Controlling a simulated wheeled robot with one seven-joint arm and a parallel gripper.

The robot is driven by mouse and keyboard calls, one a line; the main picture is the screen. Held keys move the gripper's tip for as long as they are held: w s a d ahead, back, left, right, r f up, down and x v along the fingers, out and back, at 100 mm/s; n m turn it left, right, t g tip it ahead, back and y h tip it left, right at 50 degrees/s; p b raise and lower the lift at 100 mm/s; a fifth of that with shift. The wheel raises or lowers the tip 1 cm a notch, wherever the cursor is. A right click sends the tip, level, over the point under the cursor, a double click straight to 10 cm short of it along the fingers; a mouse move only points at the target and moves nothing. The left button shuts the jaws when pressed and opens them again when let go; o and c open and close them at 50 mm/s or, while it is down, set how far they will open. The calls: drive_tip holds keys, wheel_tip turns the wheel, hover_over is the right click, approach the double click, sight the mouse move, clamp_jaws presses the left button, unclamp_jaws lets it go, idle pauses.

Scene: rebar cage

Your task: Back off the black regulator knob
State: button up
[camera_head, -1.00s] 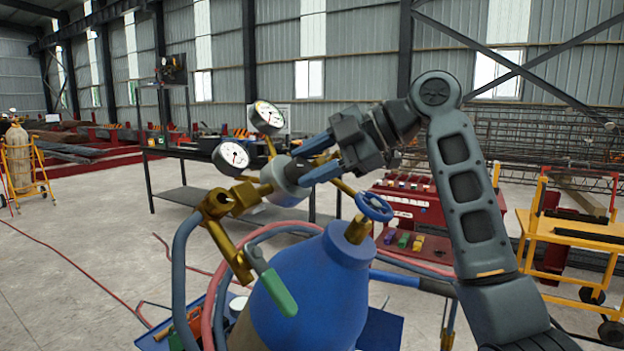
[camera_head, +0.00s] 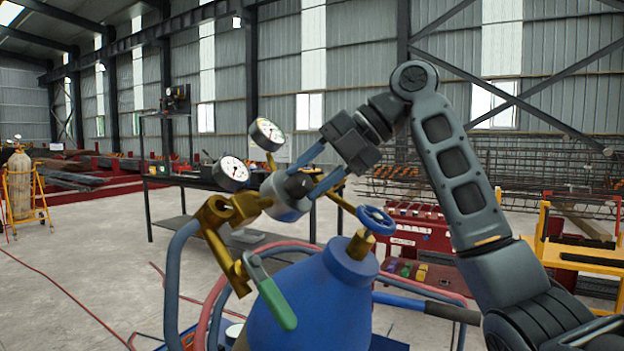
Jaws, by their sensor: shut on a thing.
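The black regulator knob (camera_head: 296,187) sits on the front of the grey regulator body (camera_head: 283,206), with brass fittings around it. My gripper (camera_head: 304,181) comes from the upper right, its two blue fingers on either side of the knob. It is shut on the knob; the exact contact is partly hidden by the fingers. Two round white gauges, the upper gauge (camera_head: 267,134) and the lower gauge (camera_head: 232,173), stand on brass stems beside the regulator. The regulator is by a blue gas cylinder (camera_head: 325,295) with a blue handwheel (camera_head: 375,220).
A green-handled lever (camera_head: 277,304) and hoses (camera_head: 176,285) hang close below the regulator. A red box (camera_head: 412,230) stands behind the cylinder. A yellow cart (camera_head: 572,260) is at the right. A dark table (camera_head: 180,183) stands behind at the left.

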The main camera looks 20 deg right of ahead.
idle(0.4)
drive_tip(key=o, duration=1.1)
drive_tip(key=shift+c, duration=0.2)
drive_tip(key=v, duration=0.7)
drive_tip(key=shift+d+r, duration=0.2)
drive_tip(key=shift+r, duration=0.1)
drive_tip(key=shift+s, duration=0.1)
